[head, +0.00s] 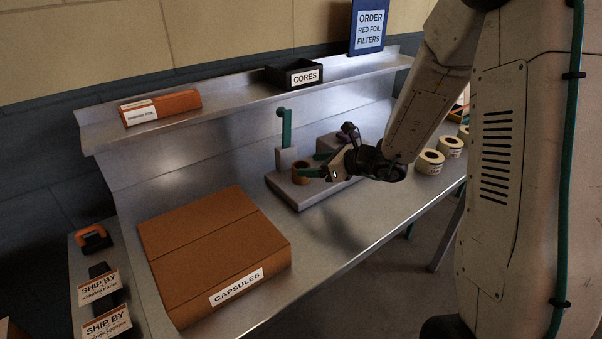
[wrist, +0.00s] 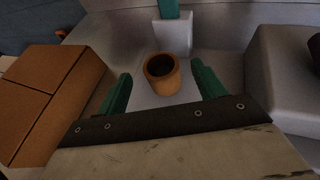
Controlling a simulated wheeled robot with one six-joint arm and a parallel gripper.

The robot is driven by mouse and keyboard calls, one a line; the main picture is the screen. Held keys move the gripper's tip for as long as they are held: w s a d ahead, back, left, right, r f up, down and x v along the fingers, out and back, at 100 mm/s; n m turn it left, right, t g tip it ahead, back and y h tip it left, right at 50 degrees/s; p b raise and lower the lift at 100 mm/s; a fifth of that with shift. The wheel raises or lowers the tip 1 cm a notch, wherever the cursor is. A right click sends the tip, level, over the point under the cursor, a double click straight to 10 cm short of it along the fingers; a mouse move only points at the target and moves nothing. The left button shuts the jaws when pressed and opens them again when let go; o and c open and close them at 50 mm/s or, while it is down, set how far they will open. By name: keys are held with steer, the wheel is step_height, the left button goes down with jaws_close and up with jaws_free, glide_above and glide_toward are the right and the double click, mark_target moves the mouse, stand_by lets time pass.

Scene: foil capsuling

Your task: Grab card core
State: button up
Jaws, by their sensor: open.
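The card core is a short brown, hollow cylinder (wrist: 161,76), standing upright with its dark opening up, in front of a grey post. In the head view the core (head: 301,174) stands on the grey base of a small press-like fixture. My gripper (head: 316,164) is open at the right of the core, reaching toward it from the right. In the wrist view the two green fingers of my gripper (wrist: 163,86) are spread, one on each side of the core in the picture, with gaps between. Whether the fingertips reach around the core is unclear.
The fixture (head: 284,192) has a green upright lever (head: 285,127). A brown capsules box (head: 210,250) lies at the front left. A black cores bin (head: 294,75) and an orange box (head: 160,106) sit on the shelf. Several tape-like rolls (head: 430,162) stand at right.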

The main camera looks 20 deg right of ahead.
mark_target(302, 167)
steer(key=x, duration=0.4)
steer(key=shift+w+f, duration=0.1)
steer(key=shift+f, duration=0.3)
steer(key=shift+c, duration=0.3)
steer(key=c, duration=1)
